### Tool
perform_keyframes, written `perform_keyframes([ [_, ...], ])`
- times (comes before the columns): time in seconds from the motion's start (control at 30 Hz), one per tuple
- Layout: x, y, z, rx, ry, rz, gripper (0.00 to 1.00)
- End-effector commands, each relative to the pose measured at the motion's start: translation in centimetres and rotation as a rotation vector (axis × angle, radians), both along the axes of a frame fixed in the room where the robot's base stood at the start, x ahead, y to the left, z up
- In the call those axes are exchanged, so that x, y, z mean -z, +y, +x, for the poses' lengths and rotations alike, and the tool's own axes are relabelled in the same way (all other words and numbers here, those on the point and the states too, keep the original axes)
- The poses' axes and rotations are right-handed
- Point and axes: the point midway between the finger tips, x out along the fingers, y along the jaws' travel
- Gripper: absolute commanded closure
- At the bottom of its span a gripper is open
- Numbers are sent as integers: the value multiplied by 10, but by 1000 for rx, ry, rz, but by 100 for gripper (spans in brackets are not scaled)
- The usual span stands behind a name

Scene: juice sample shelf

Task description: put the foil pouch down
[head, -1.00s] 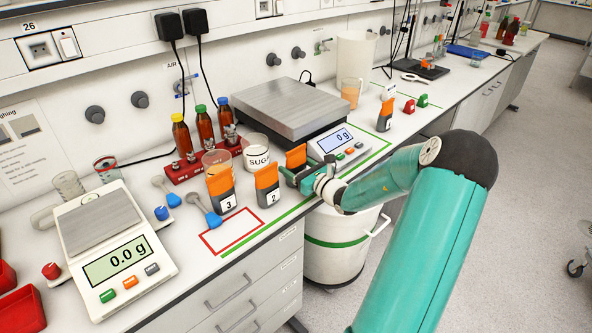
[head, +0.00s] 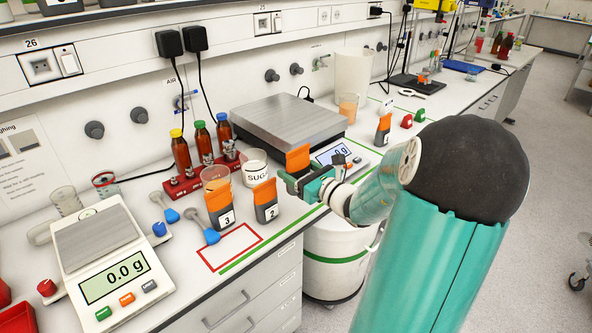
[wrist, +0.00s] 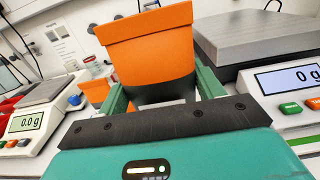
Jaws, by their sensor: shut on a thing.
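My gripper (head: 297,183) is shut on a foil pouch (head: 298,158) with an orange top and a dark lower part. In the wrist view the pouch (wrist: 150,50) stands upright between the two green fingers, its lower end hidden by my gripper. In the head view it is in front of the large steel-topped scale (head: 288,118), partly covering that scale's display. Similar orange-topped pouches stand on the bench: one marked 3 (head: 221,207), one marked 2 (head: 265,203), and another by the right side of the scale (head: 383,130).
A red-outlined rectangle (head: 208,266) on the bench front is empty. A green line (head: 262,243) runs along the front edge. A small scale (head: 130,300) reading 0.0 g, a sugar tub (head: 256,172), a beaker (head: 215,178) and a red bottle rack (head: 183,190) stand nearby.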

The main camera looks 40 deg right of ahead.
Motion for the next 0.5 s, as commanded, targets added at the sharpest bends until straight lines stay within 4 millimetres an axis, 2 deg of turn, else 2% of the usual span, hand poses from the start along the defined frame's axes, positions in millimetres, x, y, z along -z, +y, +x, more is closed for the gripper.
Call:
perform_keyframes([
  [0.2, -16, 21, -28, 0, 0, -4, 63],
  [0.5, -23, 30, -42, 0, -1, -1, 63],
])
